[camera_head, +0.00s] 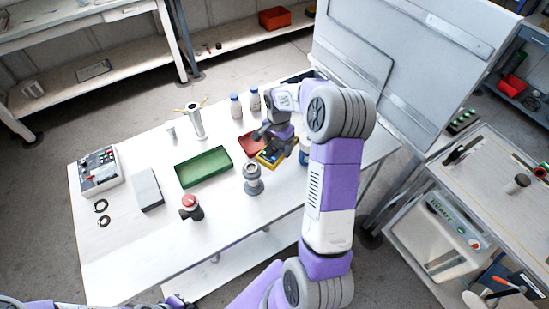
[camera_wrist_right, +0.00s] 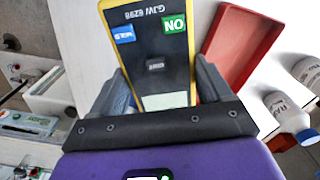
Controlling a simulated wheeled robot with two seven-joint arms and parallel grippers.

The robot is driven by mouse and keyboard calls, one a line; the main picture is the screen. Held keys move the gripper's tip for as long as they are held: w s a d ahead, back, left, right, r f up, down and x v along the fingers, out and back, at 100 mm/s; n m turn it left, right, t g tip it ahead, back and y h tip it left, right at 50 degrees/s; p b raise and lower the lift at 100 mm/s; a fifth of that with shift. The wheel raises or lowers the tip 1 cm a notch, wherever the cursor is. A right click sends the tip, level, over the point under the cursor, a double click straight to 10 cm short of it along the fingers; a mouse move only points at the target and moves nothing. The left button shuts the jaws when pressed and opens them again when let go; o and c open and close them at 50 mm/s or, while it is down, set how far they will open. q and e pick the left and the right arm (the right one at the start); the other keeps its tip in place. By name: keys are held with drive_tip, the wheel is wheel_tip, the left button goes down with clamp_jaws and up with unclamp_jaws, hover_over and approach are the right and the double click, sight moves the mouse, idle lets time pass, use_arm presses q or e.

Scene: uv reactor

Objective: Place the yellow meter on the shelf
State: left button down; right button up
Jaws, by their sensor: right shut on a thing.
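The yellow meter (camera_head: 269,156) with a dark face is over the right part of the white table, next to the red tray (camera_head: 250,143). My right gripper (camera_head: 274,138) is shut on it. In the right wrist view the meter (camera_wrist_right: 153,45) sits between the two fingers (camera_wrist_right: 158,88), with its blue and green labels and part of its screen showing. I cannot tell whether the meter touches the tabletop. Part of my left gripper (camera_head: 178,301) shows at the bottom edge, too cropped to read its jaws.
The white table (camera_head: 120,250) also holds a green tray (camera_head: 204,167), a grey metal device (camera_head: 253,180), a red button (camera_head: 190,205) and bottles (camera_head: 236,106). A lower shelf (camera_head: 215,265) runs beneath it. A cart (camera_head: 480,190) stands right; a bench shelf (camera_head: 120,85) lies behind.

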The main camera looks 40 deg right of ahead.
drive_tip(key=shift+f+b, duration=0.35)
drive_tip(key=shift+f, duration=3.25)
drive_tip(key=shift+f, duration=0.1)
drive_tip(key=o, duration=0.8)
drive_tip(key=shift+f, duration=0.15)
drive_tip(key=o, duration=0.4)
drive_tip(key=shift+c, duration=0.2)
drive_tip(key=shift+r, duration=0.2)
